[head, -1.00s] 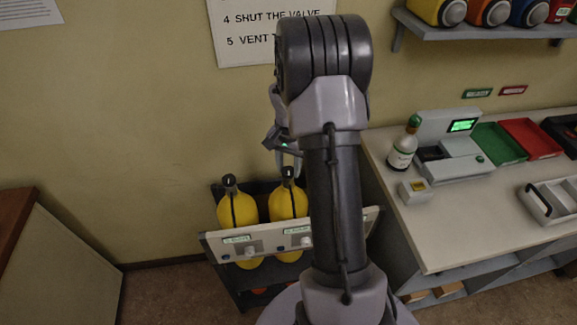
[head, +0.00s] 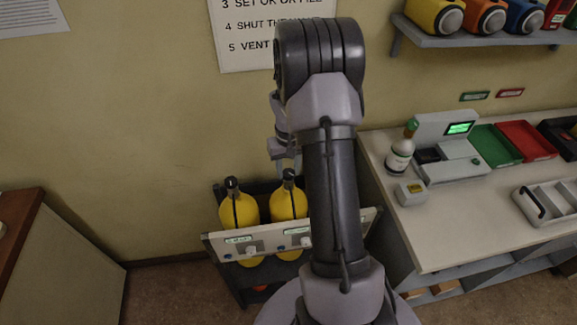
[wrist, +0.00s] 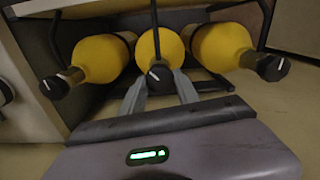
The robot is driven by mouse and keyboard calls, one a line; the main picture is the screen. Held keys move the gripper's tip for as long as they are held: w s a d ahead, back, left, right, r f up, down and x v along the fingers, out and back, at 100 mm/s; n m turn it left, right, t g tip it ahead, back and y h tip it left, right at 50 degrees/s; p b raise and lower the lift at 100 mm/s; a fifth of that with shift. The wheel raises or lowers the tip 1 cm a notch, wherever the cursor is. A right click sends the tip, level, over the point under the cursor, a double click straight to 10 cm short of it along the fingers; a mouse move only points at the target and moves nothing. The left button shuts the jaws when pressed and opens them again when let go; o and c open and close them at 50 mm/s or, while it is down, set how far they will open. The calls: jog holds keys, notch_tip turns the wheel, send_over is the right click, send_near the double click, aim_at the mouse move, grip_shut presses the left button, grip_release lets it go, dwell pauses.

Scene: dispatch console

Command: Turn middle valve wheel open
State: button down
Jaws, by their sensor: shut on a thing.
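The middle valve wheel (wrist: 160,76) is a black knob on the neck of the middle yellow cylinder (wrist: 158,46). In the wrist view, my gripper (wrist: 161,79) has its two grey fingers on either side of this knob and is shut on it. The side valve wheels, at left (wrist: 54,87) and right (wrist: 273,68), stand apart from the fingers. In the head view, my gripper (head: 285,160) is above the middle cylinder (head: 288,204), partly hidden by my arm. The left cylinder (head: 238,208) shows beside it; the third is hidden behind my arm.
The cylinders stand in a dark rack (head: 222,190) with a pale labelled panel (head: 268,246) across its front. A brown-topped cabinet (head: 75,245) is at left.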

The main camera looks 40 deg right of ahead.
aim_at(288, 172)
jog(key=n+p, duration=0.2)
jog(key=n, duration=0.4)
jog(key=shift+r, duration=0.1)
jog(key=n+p, duration=0.1)
jog(key=n, duration=0.4)
jog(key=shift+a+p, duration=0.1)
jog(key=shift+p, duration=0.25)
jog(key=shift+n, duration=0.5)
jog(key=c, duration=0.9)
grip_release()
notch_tip(288, 172, up, 17)
jog(key=p, duration=0.3)
jog(key=shift+r+p, duration=0.15)
jog(key=shift+p, duration=0.15)
